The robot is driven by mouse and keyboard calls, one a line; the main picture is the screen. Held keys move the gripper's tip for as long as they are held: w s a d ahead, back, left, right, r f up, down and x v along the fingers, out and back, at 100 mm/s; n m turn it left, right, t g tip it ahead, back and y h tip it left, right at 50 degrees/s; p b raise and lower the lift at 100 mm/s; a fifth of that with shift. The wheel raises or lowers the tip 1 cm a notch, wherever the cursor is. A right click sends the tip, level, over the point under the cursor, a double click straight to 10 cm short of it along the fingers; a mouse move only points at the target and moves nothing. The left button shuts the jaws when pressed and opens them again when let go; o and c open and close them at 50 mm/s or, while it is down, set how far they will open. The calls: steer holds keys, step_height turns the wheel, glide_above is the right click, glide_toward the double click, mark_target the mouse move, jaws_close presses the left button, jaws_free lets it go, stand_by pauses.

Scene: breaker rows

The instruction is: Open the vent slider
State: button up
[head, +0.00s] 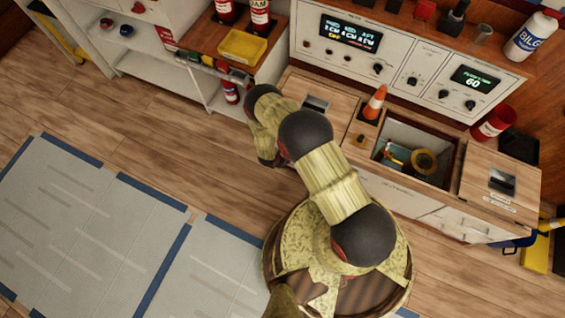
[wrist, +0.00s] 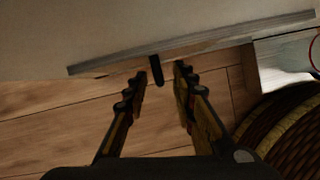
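In the wrist view, a small black tab (wrist: 156,70) stands out from a long grey rail or ledge (wrist: 220,38) along the foot of a pale panel (wrist: 130,25). It looks like the slider's knob, but I cannot confirm this. My gripper (wrist: 158,76) is open, its two dark ridged fingers apart. In the head view my arm hides this area, and no vent slider can be made out there.
A wooden-topped bench holds an open bin (head: 448,172) with a tape roll (head: 424,162), an orange cone (head: 375,102) and a red cup (head: 493,122). A shelf unit with a yellow tray (head: 242,46) stands behind. Grey mats (head: 85,225) cover the floor at left; wooden floor between is clear.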

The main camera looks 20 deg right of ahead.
steer(key=shift+w+d+f, duration=0.1)
steer(key=shift+f, duration=0.3)
steer(key=shift+c, duration=0.2)
jaws_close()
stand_by(0.5)
